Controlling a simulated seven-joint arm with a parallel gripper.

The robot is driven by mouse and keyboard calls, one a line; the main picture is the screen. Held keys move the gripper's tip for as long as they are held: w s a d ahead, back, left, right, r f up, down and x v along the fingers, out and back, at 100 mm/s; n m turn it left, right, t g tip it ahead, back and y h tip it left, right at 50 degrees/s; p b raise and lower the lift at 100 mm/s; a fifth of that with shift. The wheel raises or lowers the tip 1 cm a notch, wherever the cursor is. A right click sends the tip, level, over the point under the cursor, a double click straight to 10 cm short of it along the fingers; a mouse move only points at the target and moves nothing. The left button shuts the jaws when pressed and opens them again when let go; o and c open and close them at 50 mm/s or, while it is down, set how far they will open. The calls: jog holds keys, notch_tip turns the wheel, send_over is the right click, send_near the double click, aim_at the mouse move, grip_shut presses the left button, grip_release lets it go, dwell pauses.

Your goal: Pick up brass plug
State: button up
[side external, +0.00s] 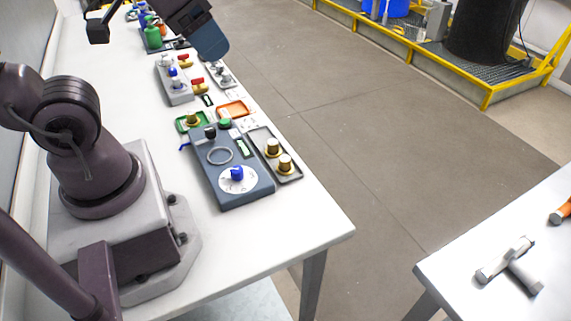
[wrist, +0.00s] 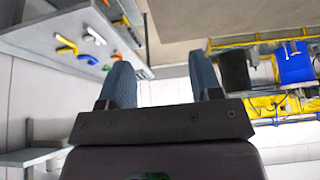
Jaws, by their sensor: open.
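Two brass plugs stand upright in a dark tray on the white table in the side view, the far one (side external: 272,147) and the near one (side external: 285,163). Another brass-coloured piece (side external: 192,118) sits in a small green tray (side external: 181,127). My gripper (side external: 212,45) is high over the far part of the table, at the top of the side view, well away from the plugs. In the wrist view its two blue fingers (wrist: 160,75) are spread apart with nothing between them. No brass plug shows in the wrist view.
A blue-grey panel (side external: 259,190) with a blue knob (side external: 236,173) lies beside the dark tray (side external: 294,177). An orange tray (side external: 246,107), a grey valve block (side external: 180,97) and bottles stand farther back. The near table corner is clear. A second table (side external: 450,266) holds tools.

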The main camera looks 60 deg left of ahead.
jog(key=m+g, duration=0.6)
jog(key=m, duration=1.5)
send_over(285, 158)
notch_tip(285, 158, down, 21)
jog(key=f, duration=0.7)
jog(key=shift+s+f, duration=0.2)
jog(key=shift+f, duration=0.2)
jog(key=f, duration=0.5)
jog(key=shift+w, duration=0.2)
jog(key=shift+c, duration=0.4)
